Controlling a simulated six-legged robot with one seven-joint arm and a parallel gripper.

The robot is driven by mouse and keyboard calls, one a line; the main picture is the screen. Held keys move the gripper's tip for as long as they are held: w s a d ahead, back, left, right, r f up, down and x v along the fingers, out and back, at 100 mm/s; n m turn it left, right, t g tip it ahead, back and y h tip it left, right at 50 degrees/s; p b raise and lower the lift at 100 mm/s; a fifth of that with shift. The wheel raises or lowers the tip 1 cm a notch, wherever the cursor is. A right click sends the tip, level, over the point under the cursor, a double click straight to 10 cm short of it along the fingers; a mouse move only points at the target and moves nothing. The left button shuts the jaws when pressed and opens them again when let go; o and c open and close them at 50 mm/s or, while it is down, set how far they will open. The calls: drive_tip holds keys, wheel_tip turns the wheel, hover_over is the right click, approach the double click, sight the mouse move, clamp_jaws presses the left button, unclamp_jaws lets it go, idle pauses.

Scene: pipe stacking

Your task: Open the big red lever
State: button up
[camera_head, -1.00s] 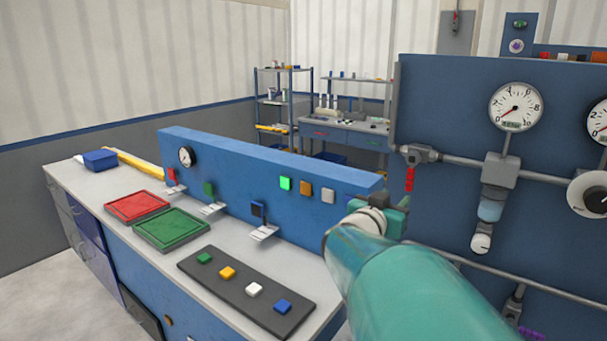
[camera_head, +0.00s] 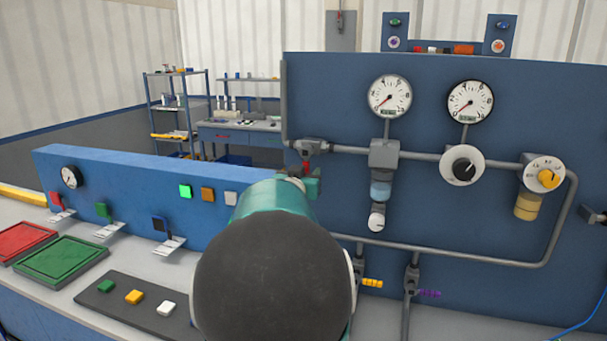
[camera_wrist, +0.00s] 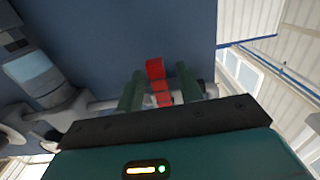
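The big red lever (camera_head: 306,167) hangs from a grey valve on the pipe at the left end of the blue panel (camera_head: 480,105). In the head view its lower part is hidden behind my gripper (camera_head: 312,184). In the wrist view the red lever (camera_wrist: 156,76) shows between the two green fingers of my gripper (camera_wrist: 159,84), with a gap on each side. The gripper is open. I cannot tell how deep the lever sits between the fingers.
The panel has gauges (camera_head: 390,96), dials, pipes and smaller yellow and purple levers (camera_head: 372,283). To the left is a bench with a low blue panel (camera_head: 110,180), red and green trays (camera_head: 60,259) and a dark button strip. Shelves stand behind.

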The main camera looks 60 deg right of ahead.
clamp_jaws()
